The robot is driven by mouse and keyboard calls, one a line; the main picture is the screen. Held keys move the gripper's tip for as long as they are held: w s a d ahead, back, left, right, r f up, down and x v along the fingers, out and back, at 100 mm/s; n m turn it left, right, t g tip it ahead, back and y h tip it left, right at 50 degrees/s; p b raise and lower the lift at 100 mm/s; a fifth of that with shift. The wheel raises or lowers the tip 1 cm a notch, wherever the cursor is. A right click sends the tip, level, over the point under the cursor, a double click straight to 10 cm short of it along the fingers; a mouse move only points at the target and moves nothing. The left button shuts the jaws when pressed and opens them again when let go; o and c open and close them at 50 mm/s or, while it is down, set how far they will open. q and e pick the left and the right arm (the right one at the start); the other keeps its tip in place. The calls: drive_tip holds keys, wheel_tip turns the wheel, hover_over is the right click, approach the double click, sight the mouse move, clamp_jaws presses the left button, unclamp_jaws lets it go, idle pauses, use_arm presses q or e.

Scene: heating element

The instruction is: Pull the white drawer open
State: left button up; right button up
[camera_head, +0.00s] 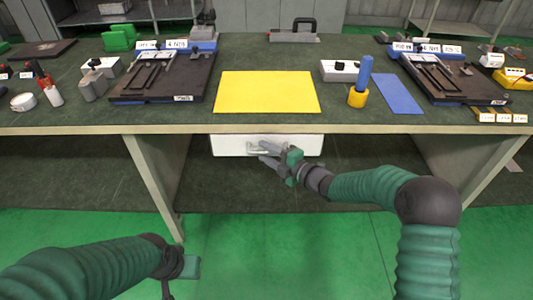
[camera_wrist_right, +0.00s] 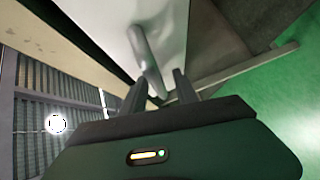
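The white drawer (camera_head: 228,147) hangs under the front edge of the workbench; it looks closed. Its pale handle (camera_head: 262,148) is on the front face, partly hidden by my right gripper (camera_head: 262,153). In the right wrist view the handle (camera_wrist_right: 146,55) stands out from the white drawer front (camera_wrist_right: 105,22). There, the two dark fingers of my right gripper (camera_wrist_right: 160,88) are apart, with the near end of the handle between their tips. I cannot tell whether they touch it. My left gripper (camera_head: 178,280) is low at the left, away from the drawer, its fingers unclear.
The workbench (camera_head: 200,118) carries a yellow mat (camera_head: 265,92), a blue mat (camera_head: 398,93), a blue cylinder in a yellow base (camera_head: 358,96) and two dark tool trays. Bench legs (camera_head: 155,185) stand on both sides of the drawer. The green floor in front is clear.

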drive_tip(key=shift+d, duration=0.4)
drive_tip(key=shift+c, duration=0.6)
drive_tip(key=shift+d, duration=0.3)
drive_tip(key=c, duration=0.5)
drive_tip(key=shift+a, duration=0.15)
clamp_jaws()
drive_tip(key=shift+s+a, duration=0.1)
drive_tip(key=shift+a, duration=0.2)
